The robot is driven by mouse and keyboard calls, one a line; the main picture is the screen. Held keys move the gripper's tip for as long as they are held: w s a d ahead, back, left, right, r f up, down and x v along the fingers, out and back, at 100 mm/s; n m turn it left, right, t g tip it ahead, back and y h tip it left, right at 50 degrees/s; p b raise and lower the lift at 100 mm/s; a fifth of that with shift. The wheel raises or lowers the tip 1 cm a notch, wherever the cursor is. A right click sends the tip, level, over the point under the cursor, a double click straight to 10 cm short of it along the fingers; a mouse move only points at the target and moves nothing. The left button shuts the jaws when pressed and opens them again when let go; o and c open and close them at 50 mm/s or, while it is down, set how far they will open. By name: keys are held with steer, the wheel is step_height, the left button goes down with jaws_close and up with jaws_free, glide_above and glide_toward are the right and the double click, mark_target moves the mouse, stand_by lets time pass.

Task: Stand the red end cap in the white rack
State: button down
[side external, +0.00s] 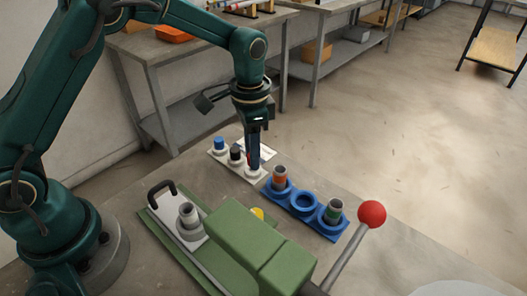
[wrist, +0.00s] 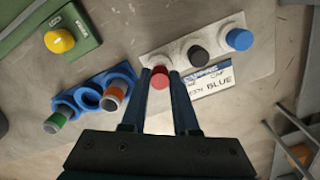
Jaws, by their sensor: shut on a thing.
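The red end cap (wrist: 159,78) shows between my fingertips in the wrist view. My gripper (side external: 254,166) is shut on it and points down at the near end of the white rack (wrist: 262,61). The cap is over or in that end place of the rack; I cannot tell whether it touches the bottom. In the side view my fingers mostly hide the cap. A black cap (wrist: 198,56) stands in the rack's middle place and a blue cap (wrist: 239,39) in its far place. The rack also shows in the side view (side external: 262,176).
A blue holder (side external: 303,203) beside the rack bears an orange-banded tube (side external: 280,178) and a green-banded tube (side external: 333,212), its middle ring empty. A label card (wrist: 212,82) lies by the rack. A green fixture (side external: 245,245) with a red-ball lever (side external: 372,214) stands nearer.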

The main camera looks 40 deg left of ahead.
steer(key=shift+f, duration=0.25)
steer(key=shift+f, duration=0.5)
steer(key=c, duration=0.6)
jaws_free()
steer(key=shift+o, duration=0.4)
steer(key=shift+o, duration=0.4)
steer(key=shift+r, duration=0.1)
